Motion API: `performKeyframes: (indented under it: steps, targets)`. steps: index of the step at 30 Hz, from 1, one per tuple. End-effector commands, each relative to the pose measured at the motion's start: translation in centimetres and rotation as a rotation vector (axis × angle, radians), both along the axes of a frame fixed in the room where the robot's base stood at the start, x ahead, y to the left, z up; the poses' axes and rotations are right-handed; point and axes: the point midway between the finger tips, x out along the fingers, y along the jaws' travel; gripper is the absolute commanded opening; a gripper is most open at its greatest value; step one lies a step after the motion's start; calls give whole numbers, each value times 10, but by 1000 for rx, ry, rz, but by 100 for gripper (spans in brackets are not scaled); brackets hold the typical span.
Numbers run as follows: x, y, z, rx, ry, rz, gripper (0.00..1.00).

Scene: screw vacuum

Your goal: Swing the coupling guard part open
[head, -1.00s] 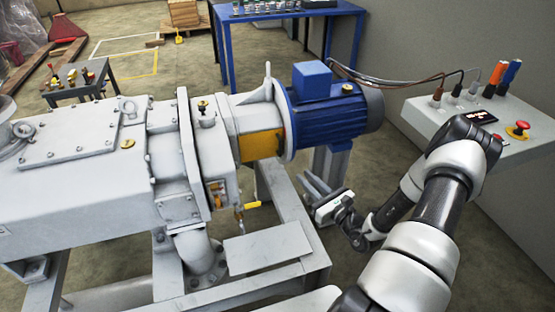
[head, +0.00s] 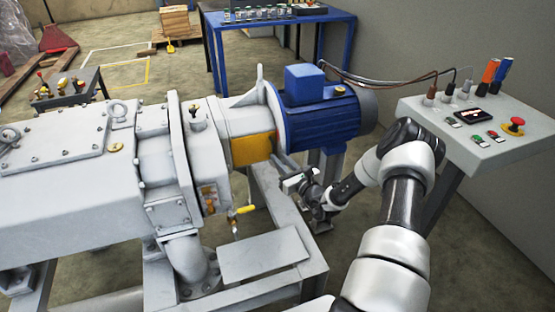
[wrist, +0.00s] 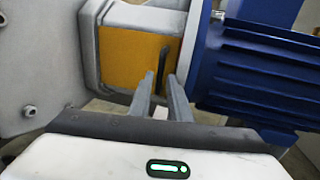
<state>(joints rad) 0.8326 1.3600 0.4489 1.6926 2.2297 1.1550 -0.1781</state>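The coupling guard (head: 252,150) is a yellow panel between the grey pump housing and the blue motor, and it appears shut. In the wrist view the guard (wrist: 130,58) fills the upper middle, with a thin dark upright handle (wrist: 163,62) near its right edge. My gripper (wrist: 161,80) is open, its two fingers pointing at the guard, with the handle showing between and just beyond the tips. I cannot tell whether the tips touch it. In the head view my gripper (head: 281,164) is just right of the guard, below the motor.
The ribbed blue motor (head: 318,115) is right of the guard and close to my fingers. A yellow-handled valve (head: 244,210) and a grey frame (head: 290,240) lie below. A control panel (head: 470,125) with a red button stands to the right.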

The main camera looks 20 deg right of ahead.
Motion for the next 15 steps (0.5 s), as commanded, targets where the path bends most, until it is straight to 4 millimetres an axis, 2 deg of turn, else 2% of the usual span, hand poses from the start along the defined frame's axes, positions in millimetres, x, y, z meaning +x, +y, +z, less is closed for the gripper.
performKeyframes:
  steps: [6, 15]
  targets:
    - [17, 4, 0, 0, 0, 0, 17]
    - [19, 4, 0, 1, 0, -1, 15]
